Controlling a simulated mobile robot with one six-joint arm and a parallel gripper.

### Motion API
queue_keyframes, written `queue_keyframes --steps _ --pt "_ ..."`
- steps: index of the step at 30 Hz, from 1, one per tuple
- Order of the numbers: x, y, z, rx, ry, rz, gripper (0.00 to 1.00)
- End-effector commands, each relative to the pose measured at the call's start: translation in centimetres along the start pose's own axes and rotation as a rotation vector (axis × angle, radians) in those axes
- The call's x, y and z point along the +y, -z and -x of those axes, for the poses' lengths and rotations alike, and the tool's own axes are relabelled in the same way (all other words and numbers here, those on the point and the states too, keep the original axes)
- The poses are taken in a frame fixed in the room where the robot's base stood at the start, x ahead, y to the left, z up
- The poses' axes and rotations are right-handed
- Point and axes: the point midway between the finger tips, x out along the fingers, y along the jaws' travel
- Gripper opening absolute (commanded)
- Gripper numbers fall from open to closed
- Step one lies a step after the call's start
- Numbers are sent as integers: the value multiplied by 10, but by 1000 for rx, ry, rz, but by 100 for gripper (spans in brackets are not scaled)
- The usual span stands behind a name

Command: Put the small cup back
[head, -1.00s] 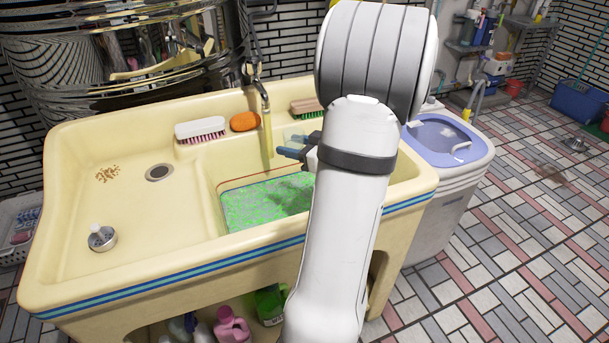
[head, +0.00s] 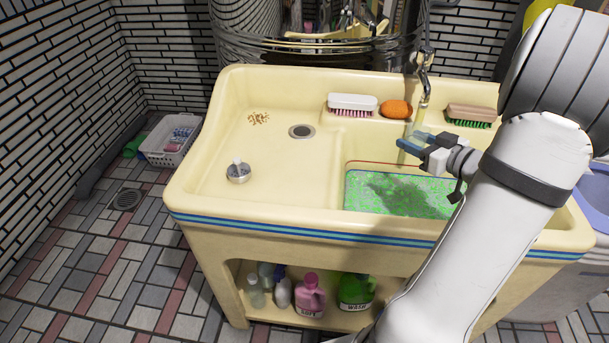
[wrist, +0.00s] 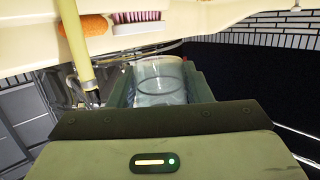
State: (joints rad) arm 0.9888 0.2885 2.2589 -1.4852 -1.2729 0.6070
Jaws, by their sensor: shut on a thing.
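The small cup (wrist: 158,80) is clear and see-through. In the wrist view it sits between the two jaws of my gripper (wrist: 160,95), which is shut on it. In the head view my gripper (head: 410,150) is above the right basin of the cream sink (head: 270,85), close to the tap spout. The cup shows there only as a faint pale shape by the blue fingertips, and its outline is hard to make out.
The tap (head: 424,85) stands close to my gripper. A white brush (head: 352,102), an orange sponge (head: 396,109) and a green-bristled brush (head: 470,114) lie on the back ledge. A metal plug (head: 238,172) sits in the left basin. A white basket (head: 170,145) stands on the floor at left.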

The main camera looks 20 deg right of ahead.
Motion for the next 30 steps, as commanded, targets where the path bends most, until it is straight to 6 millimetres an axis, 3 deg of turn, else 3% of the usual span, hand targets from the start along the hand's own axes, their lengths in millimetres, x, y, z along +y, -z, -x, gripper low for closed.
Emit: queue_keyframes --steps 1,6,12,15,18,22,30 --pt "-17 2 -22 1 63 15 22" --pt "-77 14 -79 2 258 54 22" --pt "-152 24 -128 1 467 96 22" --pt "-182 28 -143 0 545 113 22" --pt "-204 30 -151 -2 599 123 22" --pt "-218 28 -157 -3 635 129 22" --pt "-221 -19 -168 -4 641 127 22"
